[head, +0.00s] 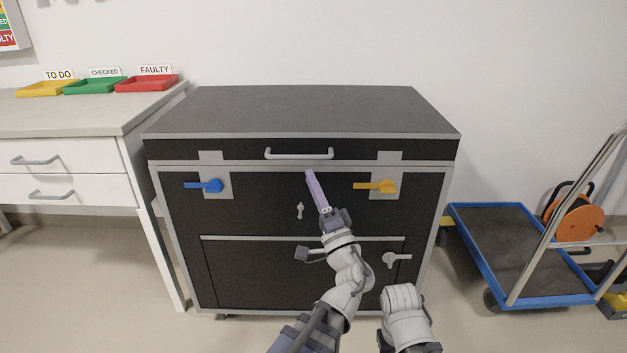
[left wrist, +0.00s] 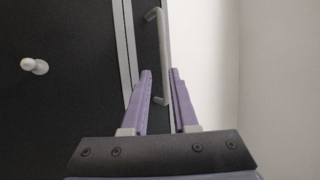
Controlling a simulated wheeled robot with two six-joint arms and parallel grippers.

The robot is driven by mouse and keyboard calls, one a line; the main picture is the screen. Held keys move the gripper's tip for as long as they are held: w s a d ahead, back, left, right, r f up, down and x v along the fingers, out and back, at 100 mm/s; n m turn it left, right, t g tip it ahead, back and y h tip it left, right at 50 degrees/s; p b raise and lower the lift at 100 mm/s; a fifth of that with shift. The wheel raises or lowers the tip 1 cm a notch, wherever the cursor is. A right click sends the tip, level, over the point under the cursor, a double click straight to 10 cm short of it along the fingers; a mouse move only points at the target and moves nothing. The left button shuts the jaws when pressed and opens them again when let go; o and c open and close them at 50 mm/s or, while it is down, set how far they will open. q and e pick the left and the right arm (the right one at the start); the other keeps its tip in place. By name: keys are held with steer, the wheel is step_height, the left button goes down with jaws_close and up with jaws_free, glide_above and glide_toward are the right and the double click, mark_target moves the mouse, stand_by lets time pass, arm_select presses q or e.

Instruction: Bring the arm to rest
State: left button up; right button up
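My left gripper (head: 310,173) is in front of the black cabinet (head: 270,212), with its purple fingers pointing up toward the lid handle (head: 299,154). In the left wrist view the two fingers (left wrist: 160,75) stand apart, so it is open. Nothing is held between them. The grey handle (left wrist: 160,50) shows beyond and between the fingers; I cannot tell how close it is. My left arm (head: 347,275) reaches up from the bottom of the head view. Part of my right arm (head: 405,312) shows at the bottom; its gripper is out of view.
The cabinet front has a blue lever (head: 205,186), a yellow lever (head: 377,186), a small knob (head: 300,211) and a grey lever (head: 396,259). A white desk (head: 85,116) with coloured trays stands left. A blue-edged trolley (head: 510,250) stands right.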

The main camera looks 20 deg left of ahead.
arm_select(q)
steer(key=shift+s+d+f, duration=0.35)
steer(key=shift+s, duration=0.05)
arm_select(e)
steer(key=shift+s+d+f, duration=0.15)
steer(key=shift+d+f, duration=0.15)
